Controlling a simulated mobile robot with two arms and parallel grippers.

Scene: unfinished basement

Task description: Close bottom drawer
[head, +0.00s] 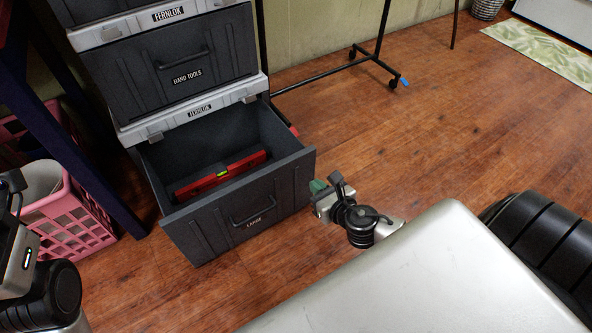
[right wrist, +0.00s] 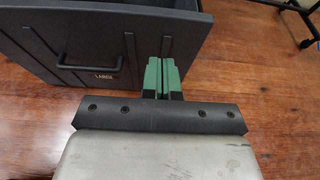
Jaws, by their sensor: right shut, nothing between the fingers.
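The bottom drawer (head: 240,215) is dark grey, labelled "LARGE", and stands pulled out of the tool cabinet. A red level (head: 222,174) lies inside it. Its black handle (head: 254,212) is on the front and also shows in the right wrist view (right wrist: 90,67). My right gripper (head: 318,188) is at the right end of the drawer front. In the right wrist view its green fingertips (right wrist: 162,75) are together and empty, at the front's right part; I cannot tell whether they touch it. My left gripper (head: 10,190) is partly visible at the left edge, its fingertips unclear.
The drawer above, "HAND TOOLS" (head: 185,75), is shut. A black wheeled rack (head: 372,55) stands behind. The wood floor (head: 450,130) to the right is clear.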

